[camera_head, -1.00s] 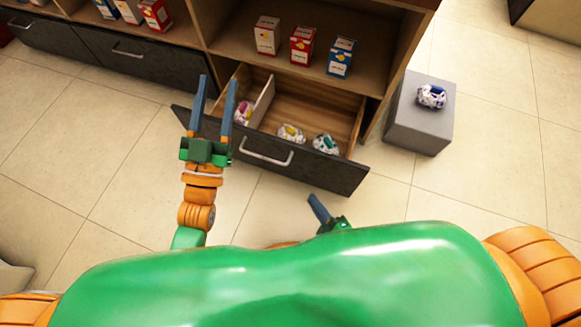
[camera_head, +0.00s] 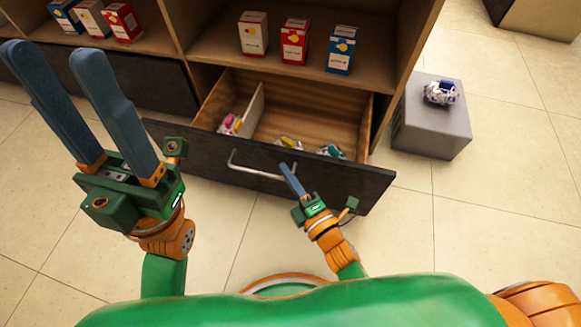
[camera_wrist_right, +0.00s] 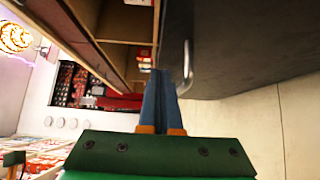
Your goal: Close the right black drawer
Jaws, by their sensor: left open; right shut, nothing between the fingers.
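The right black drawer (camera_head: 345,183) is pulled open below the shelf, with its metal handle (camera_head: 262,168) on the front. It holds a few small packages, partly hidden behind its front. My right gripper (camera_head: 289,176) is shut and empty, its fingertips just in front of the drawer face near the handle's right end. In the right wrist view the shut fingers (camera_wrist_right: 166,90) are beside the handle (camera_wrist_right: 187,62) and the dark drawer face (camera_wrist_right: 245,45); I cannot tell whether they touch. My left gripper (camera_head: 62,85) is open and empty, raised at the left.
Boxes stand on the shelf above, such as a red one (camera_head: 294,42) and a blue one (camera_head: 341,50). Another black drawer (camera_head: 130,85) is at the left. A grey block (camera_head: 431,130) with a small package (camera_head: 441,92) stands at the right. The tiled floor between is clear.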

